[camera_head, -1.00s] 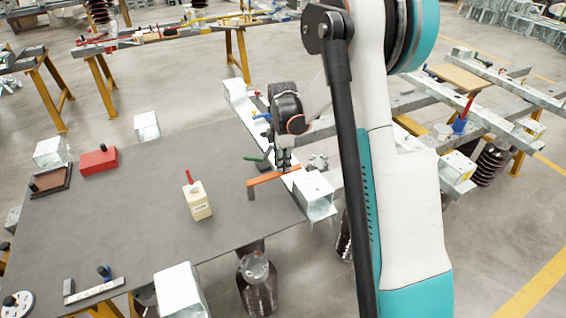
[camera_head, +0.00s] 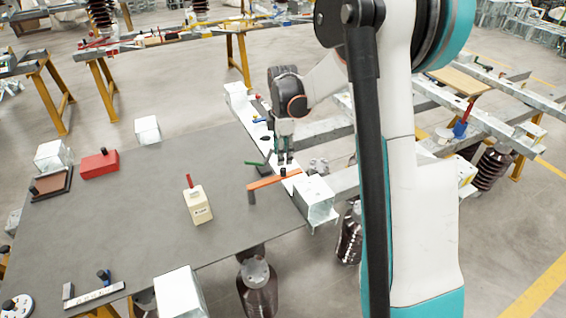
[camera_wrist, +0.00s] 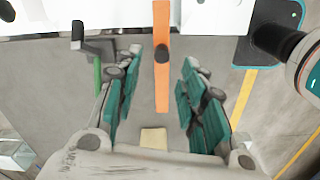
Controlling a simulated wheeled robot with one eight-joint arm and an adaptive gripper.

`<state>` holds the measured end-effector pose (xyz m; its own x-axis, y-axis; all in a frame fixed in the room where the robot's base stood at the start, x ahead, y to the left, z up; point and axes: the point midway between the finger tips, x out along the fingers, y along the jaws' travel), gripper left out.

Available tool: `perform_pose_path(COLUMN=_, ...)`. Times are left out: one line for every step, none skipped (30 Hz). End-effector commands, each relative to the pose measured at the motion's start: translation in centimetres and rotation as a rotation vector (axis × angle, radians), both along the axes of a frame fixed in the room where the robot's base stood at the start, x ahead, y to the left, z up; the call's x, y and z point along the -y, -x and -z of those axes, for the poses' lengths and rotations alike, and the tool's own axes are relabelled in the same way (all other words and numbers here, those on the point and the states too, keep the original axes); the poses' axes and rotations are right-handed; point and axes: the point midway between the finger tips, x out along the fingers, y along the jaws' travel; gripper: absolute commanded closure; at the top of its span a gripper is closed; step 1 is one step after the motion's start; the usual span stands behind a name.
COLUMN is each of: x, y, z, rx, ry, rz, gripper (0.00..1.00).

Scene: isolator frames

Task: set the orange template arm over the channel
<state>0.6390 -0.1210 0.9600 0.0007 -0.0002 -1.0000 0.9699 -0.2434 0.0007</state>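The orange template arm (camera_head: 266,183) is a flat bar with a black knob (camera_head: 283,172). One end lies over the pale metal channel (camera_head: 312,188) and the other juts out over the grey table, with a dark post below that end. In the wrist view the orange arm (camera_wrist: 162,88) crosses the edge of the white channel (camera_wrist: 115,14). My gripper (camera_head: 284,158) is just above the knob and apart from it. In the wrist view my gripper (camera_wrist: 155,100) is open and empty, with its fingers spread on either side of the bar's line.
A green-handled dark bracket (camera_wrist: 92,45) sits on the channel beside the orange arm. A cream block with a red handle (camera_head: 199,206) stands on the grey table (camera_head: 150,220). A red box (camera_head: 100,164) lies at the left. Much of the table's middle is clear.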

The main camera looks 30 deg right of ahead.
Motion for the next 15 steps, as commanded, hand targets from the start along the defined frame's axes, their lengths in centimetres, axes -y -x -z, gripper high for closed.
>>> perform_pose_path(x=0.0, y=0.0, z=-1.1, rx=0.0, ry=0.0, rz=0.0, gripper=0.62)
perform_pose_path(x=0.0, y=0.0, z=-1.7, rx=0.0, ry=0.0, rz=0.0, gripper=0.62)
perform_pose_path(x=0.0, y=0.0, z=-2.4, rx=0.0, ry=0.0, rz=0.0, gripper=0.62)
perform_pose_path(x=0.0, y=0.0, z=-3.0, rx=0.0, ry=0.0, rz=0.0, gripper=0.62)
perform_pose_path(x=0.0, y=0.1, z=-3.5, rx=0.0, ry=0.0, rz=0.0, gripper=0.62)
perform_pose_path(x=0.0, y=0.0, z=-4.1, rx=0.0, ry=0.0, rz=0.0, gripper=0.62)
perform_pose_path(x=0.0, y=0.0, z=-4.4, rx=0.0, ry=0.0, rz=0.0, gripper=0.62)
perform_pose_path(x=0.0, y=0.0, z=-4.8, rx=0.0, ry=0.0, rz=0.0, gripper=0.62)
perform_pose_path(x=0.0, y=0.0, z=-5.2, rx=0.0, ry=0.0, rz=0.0, gripper=0.62)
perform_pose_path(x=0.0, y=0.0, z=-5.5, rx=0.001, ry=0.0, rz=0.0, gripper=0.62)
perform_pose_path(x=0.0, y=0.0, z=-5.7, rx=0.001, ry=0.0, rz=0.0, gripper=0.62)
perform_pose_path(x=0.0, y=0.0, z=-5.9, rx=0.001, ry=0.0, rz=0.0, gripper=0.62)
perform_pose_path(x=0.0, y=0.0, z=-6.0, rx=0.001, ry=0.0, rz=0.0, gripper=0.62)
perform_pose_path(x=0.0, y=0.0, z=-6.1, rx=0.001, ry=0.0, rz=0.0, gripper=0.62)
perform_pose_path(x=0.0, y=0.0, z=-6.2, rx=0.001, ry=0.0, rz=0.0, gripper=0.62)
